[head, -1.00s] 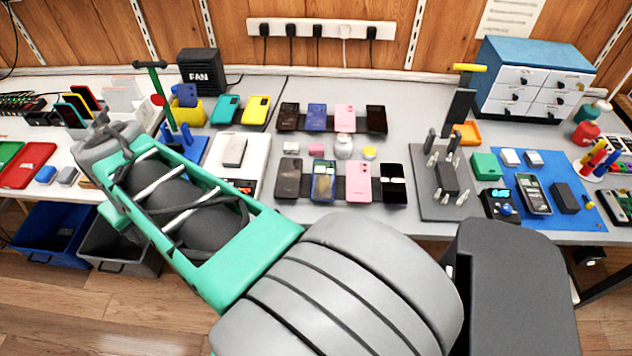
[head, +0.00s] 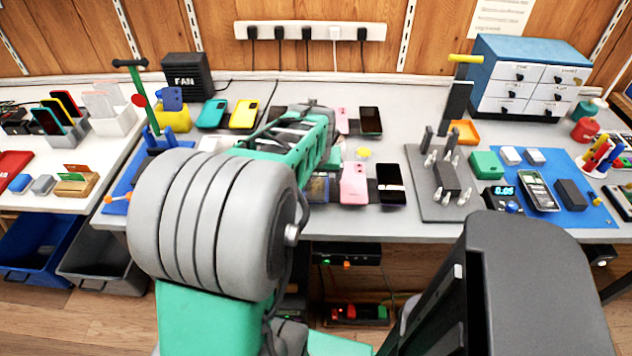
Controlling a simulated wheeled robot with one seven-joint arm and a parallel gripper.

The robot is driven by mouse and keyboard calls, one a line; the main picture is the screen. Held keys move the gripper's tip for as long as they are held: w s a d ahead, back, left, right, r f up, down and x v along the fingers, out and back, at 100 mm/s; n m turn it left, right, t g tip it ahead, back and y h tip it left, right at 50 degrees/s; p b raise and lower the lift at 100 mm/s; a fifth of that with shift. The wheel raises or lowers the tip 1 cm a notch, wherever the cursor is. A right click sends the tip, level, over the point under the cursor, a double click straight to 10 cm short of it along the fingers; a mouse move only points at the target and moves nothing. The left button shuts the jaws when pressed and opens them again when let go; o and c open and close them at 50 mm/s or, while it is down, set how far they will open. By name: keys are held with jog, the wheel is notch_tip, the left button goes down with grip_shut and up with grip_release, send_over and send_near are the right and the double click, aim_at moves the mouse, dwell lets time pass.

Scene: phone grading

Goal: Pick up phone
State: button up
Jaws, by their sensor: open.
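Several phones lie on the grey workbench (head: 420,230). In the front row, a pink phone (head: 354,185) and a black phone (head: 391,185) show to the right of my arm; a bluish phone (head: 320,188) is partly hidden by it. In the back row, a pink phone (head: 342,122) and a dark phone (head: 370,121) show. An opened phone (head: 538,191) lies on the blue mat (head: 585,215). I cannot tell which phone is meant. My forearm reaches over the left part of the phone rows. My gripper's fingers are hidden behind it.
A grey fixture block (head: 432,205) with upright posts stands right of the phones. A blue drawer cabinet (head: 530,78) stands back right. A yellow case (head: 244,114) and a teal case (head: 211,114) lie back left. Blue and grey bins (head: 105,262) stand below the left edge.

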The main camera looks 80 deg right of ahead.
jog(key=shift+w+d+f, duration=0.1)
jog(key=shift+d+f, duration=0.25)
jog(key=shift+f, duration=0.3)
jog(key=shift+c, duration=0.2)
jog(key=c, duration=1.5)
jog(key=shift+r, duration=0.1)
jog(key=shift+c, duration=0.2)
